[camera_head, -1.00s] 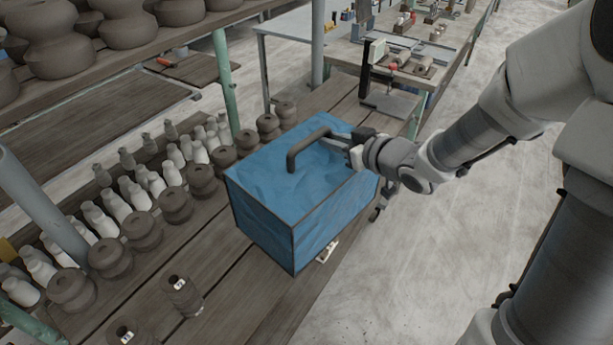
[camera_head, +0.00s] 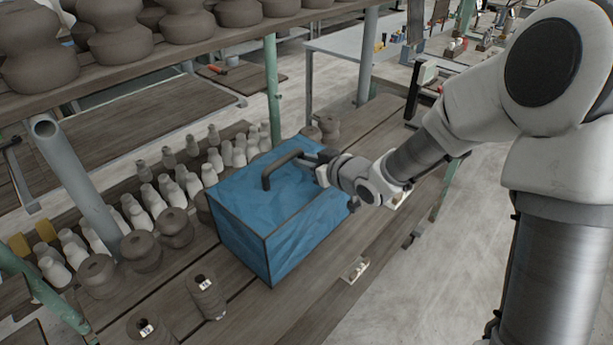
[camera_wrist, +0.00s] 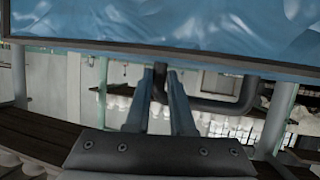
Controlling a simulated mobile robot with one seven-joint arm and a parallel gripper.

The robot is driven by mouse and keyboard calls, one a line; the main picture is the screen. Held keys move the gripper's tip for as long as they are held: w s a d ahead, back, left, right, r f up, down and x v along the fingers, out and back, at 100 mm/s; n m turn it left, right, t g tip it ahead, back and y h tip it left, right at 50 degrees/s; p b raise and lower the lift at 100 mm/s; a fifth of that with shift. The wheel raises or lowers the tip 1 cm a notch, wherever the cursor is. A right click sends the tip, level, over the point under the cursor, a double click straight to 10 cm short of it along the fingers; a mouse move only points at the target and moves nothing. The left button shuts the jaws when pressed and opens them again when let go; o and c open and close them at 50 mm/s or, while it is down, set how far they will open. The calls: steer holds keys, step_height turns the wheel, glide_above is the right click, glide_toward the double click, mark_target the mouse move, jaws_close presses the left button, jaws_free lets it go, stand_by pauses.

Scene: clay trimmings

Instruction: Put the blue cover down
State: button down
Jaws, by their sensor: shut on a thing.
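The blue cover (camera_head: 240,227) is a box shape with dark edges and a dark bent handle (camera_head: 281,165) on top. It is upright over the wooden bench (camera_head: 345,225); I cannot tell whether its lower edge touches the boards. My gripper (camera_head: 315,160) is shut on the handle at its right end in the head view. In the wrist view the cover (camera_wrist: 200,22) spans the top of the picture, and the handle (camera_wrist: 222,106) passes between the fingers of my gripper (camera_wrist: 161,88). What is under the cover is hidden.
Several white bottle shapes (camera_head: 190,183) and dark clay pots (camera_head: 139,251) stand close to the cover's left. Two dark spools (camera_head: 205,296) stand in front. A green post (camera_head: 272,95) and shelf (camera_head: 170,55) rise behind. A small pale item (camera_head: 354,270) lies at the bench's right edge.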

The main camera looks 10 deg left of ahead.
mark_target(306, 173)
steer(key=shift+f, duration=1.95)
steer(key=shift+f+b, duration=0.15)
steer(key=shift+b, duration=0.2)
steer(key=c, duration=0.8)
jaws_free()
steer(key=shift+o, duration=0.2)
steer(key=shift+r+p, duration=0.25)
steer(key=shift+p, duration=0.05)
steer(key=v, duration=1.2)
